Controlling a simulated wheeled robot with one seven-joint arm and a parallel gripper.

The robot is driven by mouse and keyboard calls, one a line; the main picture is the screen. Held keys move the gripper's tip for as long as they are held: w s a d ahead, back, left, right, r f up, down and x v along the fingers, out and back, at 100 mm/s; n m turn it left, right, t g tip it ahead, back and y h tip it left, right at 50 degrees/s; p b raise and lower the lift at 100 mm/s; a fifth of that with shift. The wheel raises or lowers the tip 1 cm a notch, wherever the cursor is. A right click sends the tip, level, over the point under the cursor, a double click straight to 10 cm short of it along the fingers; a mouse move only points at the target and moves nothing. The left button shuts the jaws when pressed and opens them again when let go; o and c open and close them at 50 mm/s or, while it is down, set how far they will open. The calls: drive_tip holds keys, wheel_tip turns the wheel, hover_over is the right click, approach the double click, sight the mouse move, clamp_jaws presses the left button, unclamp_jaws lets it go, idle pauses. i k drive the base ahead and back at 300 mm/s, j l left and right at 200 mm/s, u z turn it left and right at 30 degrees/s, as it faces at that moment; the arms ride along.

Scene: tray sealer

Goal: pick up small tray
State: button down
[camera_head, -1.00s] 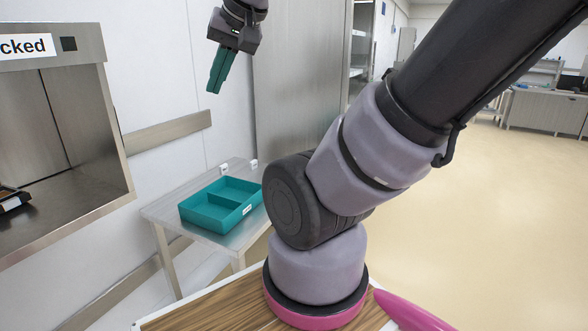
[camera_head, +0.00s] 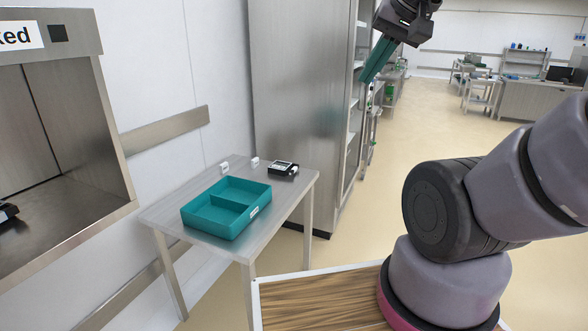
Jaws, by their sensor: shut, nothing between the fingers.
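A small black tray-like item (camera_head: 283,170) with a pale top lies at the back right of the steel table (camera_head: 165,214). A larger teal divided tray (camera_head: 262,208) with a white label sits on the same table, in front and left of it. I cannot tell for certain which one is the small tray. My gripper (camera_head: 364,80) has teal fingers pressed together, empty, pointing down and left. It is raised up and to the right of both items in the picture, apart from them, in front of the cabinet's shelf side.
Two small white label holders (camera_head: 224,168) (camera_head: 255,162) stand along the table's back edge. A tall steel cabinet (camera_head: 300,100) stands behind the table's right end. A steel chamber (camera_head: 118,150) is at left, with a dark item (camera_head: 8,211) inside. Open floor lies right.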

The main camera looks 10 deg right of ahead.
sight(282, 168)
drive_tip(key=i+l+u, duration=0.15)
drive_tip(key=i+l, duration=0.2)
drive_tip(key=i+l+u, duration=0.15)
drive_tip(key=i+l, duration=0.2)
drive_tip(key=i+l+u, duration=0.15)
drive_tip(key=i+l, duration=0.25)
drive_tip(key=i+l+u, duration=0.15)
drive_tip(key=i+l, duration=0.2)
drive_tip(key=l, duration=0.15)
drive_tip(key=i+l+u, duration=0.15)
drive_tip(key=i+l, duration=0.15)
drive_tip(key=l, duration=0.2)
